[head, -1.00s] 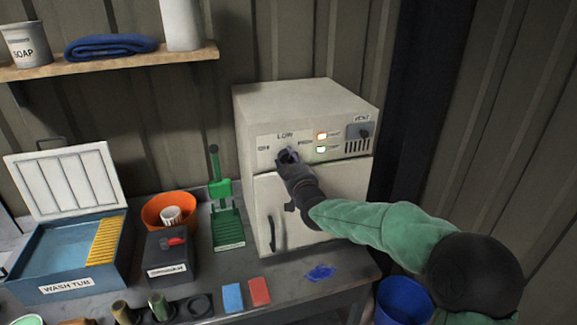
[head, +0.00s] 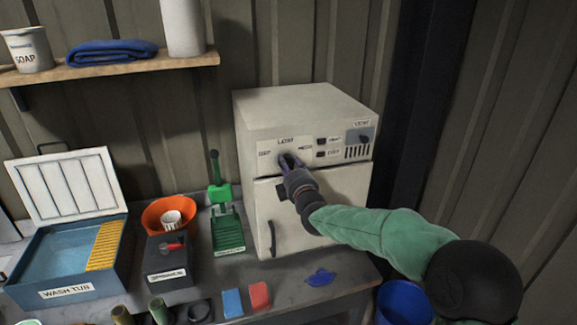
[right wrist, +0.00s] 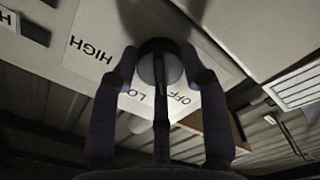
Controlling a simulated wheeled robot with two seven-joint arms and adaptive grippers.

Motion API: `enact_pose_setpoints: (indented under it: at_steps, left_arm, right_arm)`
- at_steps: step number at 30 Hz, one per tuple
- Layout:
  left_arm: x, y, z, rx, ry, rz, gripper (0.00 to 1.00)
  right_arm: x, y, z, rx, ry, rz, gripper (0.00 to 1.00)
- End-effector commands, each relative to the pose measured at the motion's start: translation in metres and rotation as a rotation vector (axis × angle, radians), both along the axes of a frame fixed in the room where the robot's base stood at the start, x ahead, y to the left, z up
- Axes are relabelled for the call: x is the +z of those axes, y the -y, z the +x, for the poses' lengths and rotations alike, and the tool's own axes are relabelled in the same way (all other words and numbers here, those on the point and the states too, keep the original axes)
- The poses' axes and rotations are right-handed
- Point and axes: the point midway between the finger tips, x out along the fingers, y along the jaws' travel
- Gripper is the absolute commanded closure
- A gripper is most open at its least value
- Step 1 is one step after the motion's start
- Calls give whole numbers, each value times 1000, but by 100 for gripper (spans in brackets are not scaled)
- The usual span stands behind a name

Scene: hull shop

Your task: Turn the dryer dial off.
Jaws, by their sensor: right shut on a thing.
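The dryer (head: 300,110) is a cream box on the bench, with a door below its control panel. Its dark round dial (right wrist: 160,65) sits on the panel between the labels OFF, LOW and HIGH. My right gripper (head: 290,161) is at the dial. In the right wrist view its two fingers (right wrist: 163,75) are on either side of the dial, shut on it. The fingers hide most of the dial in the head view, and I cannot read its exact pointing. The two indicator lights (head: 321,148) on the panel are dark. My left gripper is not in view.
A vent knob (head: 364,138) is at the panel's right. A wash tub (head: 60,290), orange bowl (head: 150,219), dark box with a red handle (head: 168,266) and green stand (head: 228,235) are left of the dryer. A blue bucket (head: 404,305) stands at lower right.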

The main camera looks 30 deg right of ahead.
Motion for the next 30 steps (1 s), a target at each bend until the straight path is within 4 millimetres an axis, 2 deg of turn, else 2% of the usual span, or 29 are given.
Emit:
enact_pose_setpoints:
  at_steps: [1,15,30]
  left_arm:
    - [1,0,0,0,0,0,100]
    - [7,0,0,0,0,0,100]
    - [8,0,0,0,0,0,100]
  right_arm:
    - [-8,-1,0,1,-27,-33,88]
    - [-8,-1,0,4,-91,-305,88]
    - [-7,0,-1,3,-101,-357,88]
